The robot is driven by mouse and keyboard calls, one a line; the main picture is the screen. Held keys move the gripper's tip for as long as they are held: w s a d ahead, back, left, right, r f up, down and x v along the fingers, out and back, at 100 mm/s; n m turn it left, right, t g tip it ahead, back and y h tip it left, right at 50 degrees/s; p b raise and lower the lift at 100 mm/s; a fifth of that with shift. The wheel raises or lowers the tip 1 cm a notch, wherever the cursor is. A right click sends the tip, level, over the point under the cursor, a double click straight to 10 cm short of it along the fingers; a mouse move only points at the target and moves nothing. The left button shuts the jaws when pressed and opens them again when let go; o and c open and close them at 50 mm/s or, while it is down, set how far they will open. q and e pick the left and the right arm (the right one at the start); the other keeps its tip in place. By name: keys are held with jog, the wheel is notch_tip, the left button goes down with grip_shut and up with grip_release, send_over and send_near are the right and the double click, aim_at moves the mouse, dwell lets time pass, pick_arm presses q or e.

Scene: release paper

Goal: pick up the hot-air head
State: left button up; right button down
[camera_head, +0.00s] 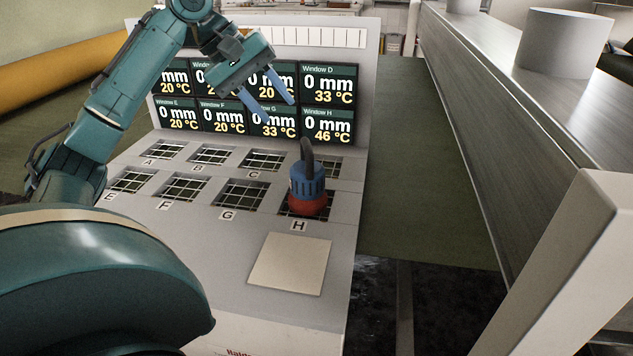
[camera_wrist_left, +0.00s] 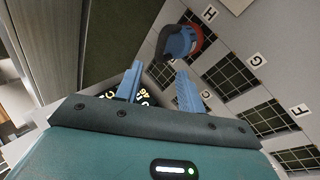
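The hot-air head (camera_head: 307,188) is a blue body with a red base and a dark curved handle or hose on top. It stands upright on the grille window marked H. In the left wrist view the hot-air head (camera_wrist_left: 183,42) shows beyond the fingertips, apart from them. My left gripper (camera_head: 278,103) is open and empty, above the panel and in front of the display, up and to the left of the head. Its two blue fingers (camera_wrist_left: 157,85) are spread in the left wrist view. My right gripper is in neither view.
The sloped grey panel (camera_head: 200,222) has several grille windows lettered A to H. A display (camera_head: 331,103) with readouts stands behind it; Window H reads 46 °C. A beige square plate (camera_head: 290,264) lies below H. A long metal beam (camera_head: 520,110) runs along the right.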

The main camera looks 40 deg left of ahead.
aim_at(304, 141)
pick_arm(q)
jog(key=x, duration=1.1)
jog(key=shift+d+f+b, duration=0.15)
jog(key=shift+d+b, duration=0.05)
jog(key=shift+b, duration=0.15)
grip_shut()
dwell(0.8)
jog(key=shift+a, duration=0.1)
